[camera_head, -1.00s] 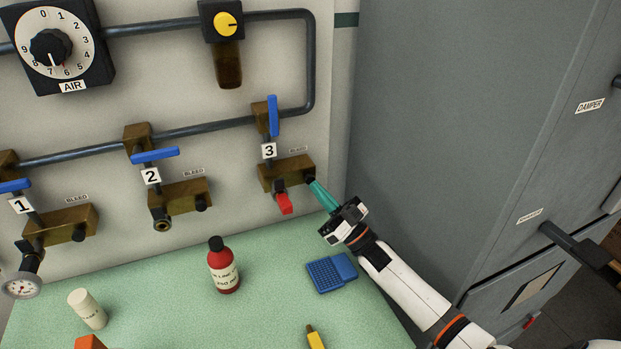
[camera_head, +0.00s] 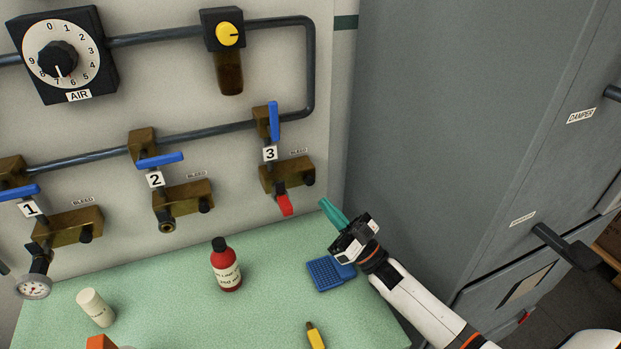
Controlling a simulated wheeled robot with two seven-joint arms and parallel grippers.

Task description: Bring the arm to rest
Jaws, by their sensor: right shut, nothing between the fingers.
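My right gripper (camera_head: 328,207) has teal fingers that are shut and empty. It hangs above the back right of the green bench top (camera_head: 262,270), apart from the valve station marked 3 (camera_head: 288,174) and its bleed block. My right arm comes in from the lower right corner. Station 3 has an upright blue lever (camera_head: 273,121) and a red tap (camera_head: 285,205) below. My left gripper is not in view.
A blue tray (camera_head: 329,273) lies just below my right gripper. A red bottle (camera_head: 226,268), a white bottle (camera_head: 95,308) and a yellow tool (camera_head: 315,336) are on the bench. A grey cabinet (camera_head: 430,130) stands close on the right.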

